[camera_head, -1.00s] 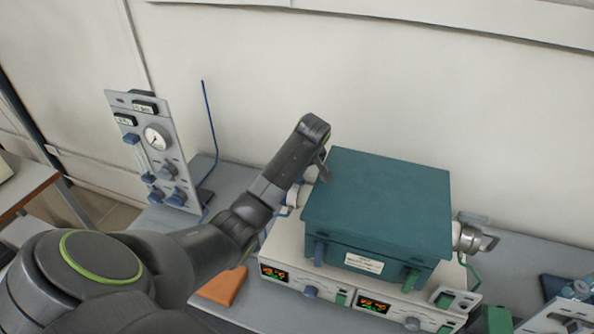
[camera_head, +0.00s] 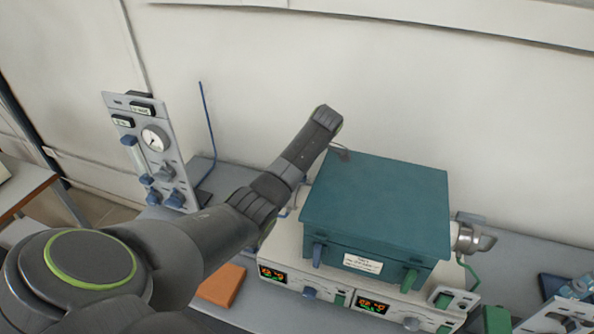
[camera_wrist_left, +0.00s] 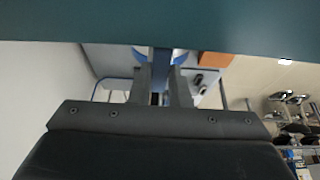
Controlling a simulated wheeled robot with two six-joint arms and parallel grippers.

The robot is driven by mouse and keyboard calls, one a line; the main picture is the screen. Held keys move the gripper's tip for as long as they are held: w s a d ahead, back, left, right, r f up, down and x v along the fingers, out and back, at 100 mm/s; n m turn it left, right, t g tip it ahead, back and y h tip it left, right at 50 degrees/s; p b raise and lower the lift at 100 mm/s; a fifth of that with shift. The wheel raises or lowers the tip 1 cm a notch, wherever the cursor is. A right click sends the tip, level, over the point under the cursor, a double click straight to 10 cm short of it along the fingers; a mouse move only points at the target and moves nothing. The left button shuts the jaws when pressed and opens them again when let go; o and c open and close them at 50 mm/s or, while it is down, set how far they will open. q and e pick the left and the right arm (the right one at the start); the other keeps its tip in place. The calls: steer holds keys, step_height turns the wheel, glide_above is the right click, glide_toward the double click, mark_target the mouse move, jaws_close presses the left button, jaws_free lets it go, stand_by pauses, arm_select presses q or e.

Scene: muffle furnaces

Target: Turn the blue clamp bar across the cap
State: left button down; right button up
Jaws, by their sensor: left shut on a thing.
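The blue clamp bar (camera_wrist_left: 161,62) shows in the left wrist view between the fingers of my left gripper (camera_wrist_left: 161,84), which is shut on it. A pale round cap with a blue edge (camera_wrist_left: 182,57) shows in part behind the bar. Its full face and the bar's exact angle across it are hidden. In the head view my left arm reaches to the left rear of the teal furnace box (camera_head: 378,200). There my arm and the box hide the fingers, the bar and most of the cap end. My right gripper is not in view.
The teal box sits on a white controller base (camera_head: 335,295) with lit displays. A metal tube end (camera_head: 470,238) sticks out on its right. A grey gauge panel (camera_head: 152,150) stands at left, and an orange block (camera_head: 221,285) lies in front. The wall is close behind.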

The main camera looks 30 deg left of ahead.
arm_select(q)
steer(key=shift+a, duration=0.1)
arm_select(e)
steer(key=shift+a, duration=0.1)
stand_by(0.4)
arm_select(q)
steer(key=c, duration=1.4)
jaws_free()
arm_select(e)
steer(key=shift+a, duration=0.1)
arm_select(q)
steer(key=shift+o, duration=0.2)
steer(key=shift+r, duration=0.1)
